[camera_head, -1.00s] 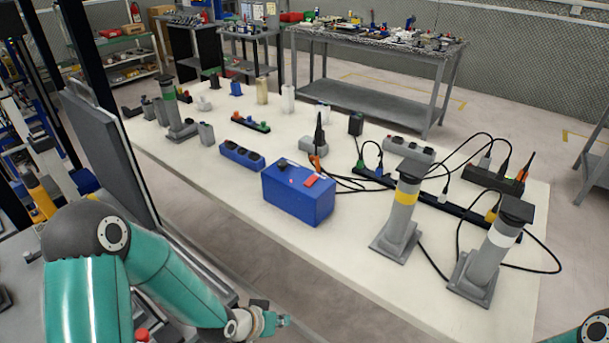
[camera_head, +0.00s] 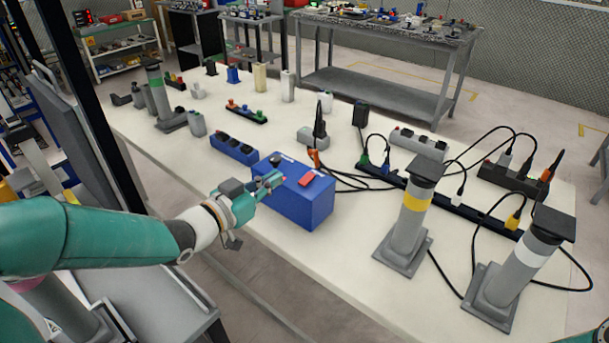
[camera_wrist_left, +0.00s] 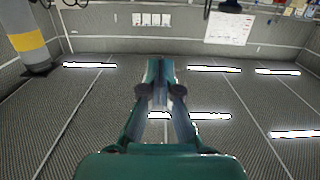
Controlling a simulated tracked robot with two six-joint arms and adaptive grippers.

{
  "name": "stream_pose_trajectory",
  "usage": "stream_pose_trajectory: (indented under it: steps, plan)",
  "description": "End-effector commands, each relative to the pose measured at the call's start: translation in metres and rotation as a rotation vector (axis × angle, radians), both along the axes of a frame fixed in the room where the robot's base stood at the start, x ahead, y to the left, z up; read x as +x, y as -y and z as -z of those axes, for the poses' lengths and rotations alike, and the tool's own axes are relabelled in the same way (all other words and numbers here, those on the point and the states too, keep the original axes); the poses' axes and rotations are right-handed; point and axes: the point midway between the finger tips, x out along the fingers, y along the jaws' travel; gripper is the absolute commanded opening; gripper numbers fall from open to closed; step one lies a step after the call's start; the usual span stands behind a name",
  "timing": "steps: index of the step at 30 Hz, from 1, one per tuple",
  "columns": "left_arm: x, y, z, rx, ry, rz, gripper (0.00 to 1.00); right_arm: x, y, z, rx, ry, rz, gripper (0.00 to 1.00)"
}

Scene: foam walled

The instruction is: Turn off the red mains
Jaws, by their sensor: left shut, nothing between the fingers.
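A blue box (camera_head: 305,206) stands on the white table, with a red switch (camera_head: 306,180) on its top. A small dark part with a light spot shows toward the back of the top. My left gripper (camera_head: 277,180) is shut and empty. In the head view its tips overlap the left part of the box top, left of the red switch; whether they touch it I cannot tell. In the left wrist view the shut fingers (camera_wrist_left: 160,82) show with nothing between them, and neither box nor switch is in view.
Right of the box stand a yellow-banded grey post (camera_head: 408,220) and a white-banded one (camera_head: 522,268). Black cables and power strips lie behind them. A blue socket strip (camera_head: 233,150) lies behind and left of the box. The table's front left is clear.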

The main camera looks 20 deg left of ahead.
Motion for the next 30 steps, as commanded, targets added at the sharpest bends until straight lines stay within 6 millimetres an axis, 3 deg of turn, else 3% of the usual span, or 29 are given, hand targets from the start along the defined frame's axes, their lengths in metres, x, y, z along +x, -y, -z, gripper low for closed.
stream_pose_trajectory:
  steps: [5,16,21,30]
  plan:
    - [0.021,0.008,0.002,-0.001,-0.003,0.002,0.0,0.0,0.0,-0.004,0.0,0.0,0.0,0.0]
    - [0.09,0.033,0.008,-0.001,-0.003,-0.001,0.0,0.0,0.0,-0.018,0.0,0.0,0.0,0.0]
    - [0.092,0.032,0.036,-0.001,-0.006,-0.004,0.0,0.0,0.0,-0.018,0.0,0.0,0.0,0.0]
    - [0.094,0.032,0.049,0.0,-0.001,-0.005,0.0,0.0,0.0,-0.019,0.0,0.0,0.0,0.0]
